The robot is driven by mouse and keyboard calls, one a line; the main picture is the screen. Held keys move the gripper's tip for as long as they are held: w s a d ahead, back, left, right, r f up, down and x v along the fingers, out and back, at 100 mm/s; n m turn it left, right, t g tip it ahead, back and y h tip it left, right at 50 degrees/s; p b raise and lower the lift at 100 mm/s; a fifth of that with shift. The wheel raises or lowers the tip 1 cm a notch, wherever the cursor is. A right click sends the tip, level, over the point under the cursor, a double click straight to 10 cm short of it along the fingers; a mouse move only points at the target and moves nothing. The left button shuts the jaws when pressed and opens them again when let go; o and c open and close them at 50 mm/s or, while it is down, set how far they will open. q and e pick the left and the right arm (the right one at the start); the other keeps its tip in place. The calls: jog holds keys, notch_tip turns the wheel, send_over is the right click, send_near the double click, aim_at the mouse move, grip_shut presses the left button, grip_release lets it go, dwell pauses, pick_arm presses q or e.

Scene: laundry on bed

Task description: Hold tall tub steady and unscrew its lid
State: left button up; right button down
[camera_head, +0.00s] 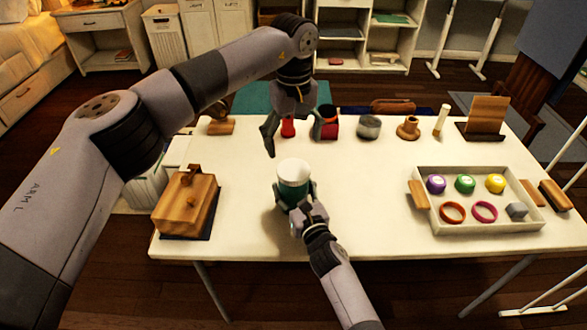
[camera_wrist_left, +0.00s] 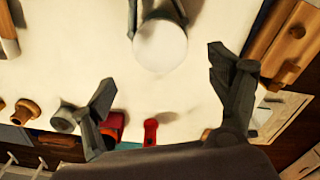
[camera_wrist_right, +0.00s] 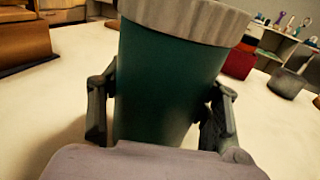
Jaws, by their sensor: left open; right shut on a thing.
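The tall tub (camera_head: 293,190) is dark green with a wide white lid (camera_head: 294,171) and stands upright on the table. My right gripper (camera_head: 298,204) is shut around the tub's body from the front. In the right wrist view the green tub (camera_wrist_right: 165,85) fills the middle between the fingers, with the lid (camera_wrist_right: 190,18) above. The lid looks seated on the tub. My left gripper (camera_head: 286,135) is open and empty, above and behind the tub, pointing down. In the left wrist view the round lid (camera_wrist_left: 160,45) lies beyond the open fingertips (camera_wrist_left: 165,75), not touched by them.
A wooden box (camera_head: 186,203) stands left of the tub. Behind are a red item (camera_head: 288,128), a red-and-black cup (camera_head: 326,124), a grey tin (camera_head: 368,127) and a wooden spool (camera_head: 408,128). The table between tub and tray is clear.

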aim_at(293, 169)
pick_arm(q)
jog(key=shift+f, duration=4)
